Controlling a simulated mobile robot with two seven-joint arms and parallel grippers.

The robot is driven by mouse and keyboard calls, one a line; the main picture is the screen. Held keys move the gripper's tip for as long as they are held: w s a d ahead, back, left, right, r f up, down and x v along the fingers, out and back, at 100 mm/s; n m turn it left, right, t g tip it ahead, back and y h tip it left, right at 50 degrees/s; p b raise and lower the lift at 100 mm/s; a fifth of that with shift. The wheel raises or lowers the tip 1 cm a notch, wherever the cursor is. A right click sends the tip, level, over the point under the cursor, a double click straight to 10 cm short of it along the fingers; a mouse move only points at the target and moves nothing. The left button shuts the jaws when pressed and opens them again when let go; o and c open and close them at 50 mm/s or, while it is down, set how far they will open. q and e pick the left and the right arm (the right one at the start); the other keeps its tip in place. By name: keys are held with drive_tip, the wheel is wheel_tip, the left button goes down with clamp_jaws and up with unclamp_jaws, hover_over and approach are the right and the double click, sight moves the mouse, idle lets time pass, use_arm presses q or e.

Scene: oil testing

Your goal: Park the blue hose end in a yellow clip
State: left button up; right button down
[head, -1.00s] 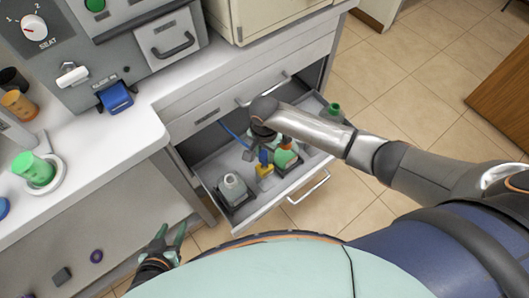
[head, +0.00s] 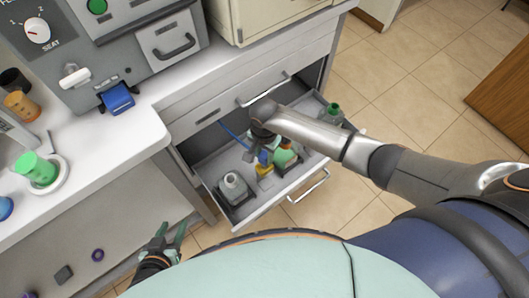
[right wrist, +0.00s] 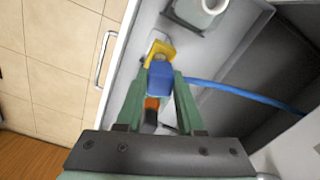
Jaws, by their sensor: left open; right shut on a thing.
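My right gripper (right wrist: 160,88) is shut on the blue hose end (right wrist: 160,76) inside the open drawer. The blue hose (right wrist: 225,87) trails off to the right in the right wrist view. The yellow clip (right wrist: 159,50) is at the hose end's tip, and the hose end overlaps its near edge. I cannot tell whether it is seated in the clip. In the head view the yellow clip (head: 264,169) shows just below the right gripper (head: 259,151), which partly hides the hose end. My left gripper (head: 169,238) is open and empty, low in front of the counter.
A green-capped item (head: 333,110) is at the drawer's right end. The counter (head: 110,140) is to the left.

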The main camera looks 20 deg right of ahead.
drive_tip(key=shift+f, duration=0.7)
idle(0.6)
drive_tip(key=shift+f+b, duration=0.5)
drive_tip(key=shift+f, duration=0.4)
idle(0.3)
drive_tip(key=shift+c, duration=2.2)
unclamp_jaws()
drive_tip(key=shift+r, duration=0.1)
wheel_tip(320, 180, up, 12)
drive_tip(key=p, duration=0.3)
drive_tip(key=shift+r, duration=0.2)
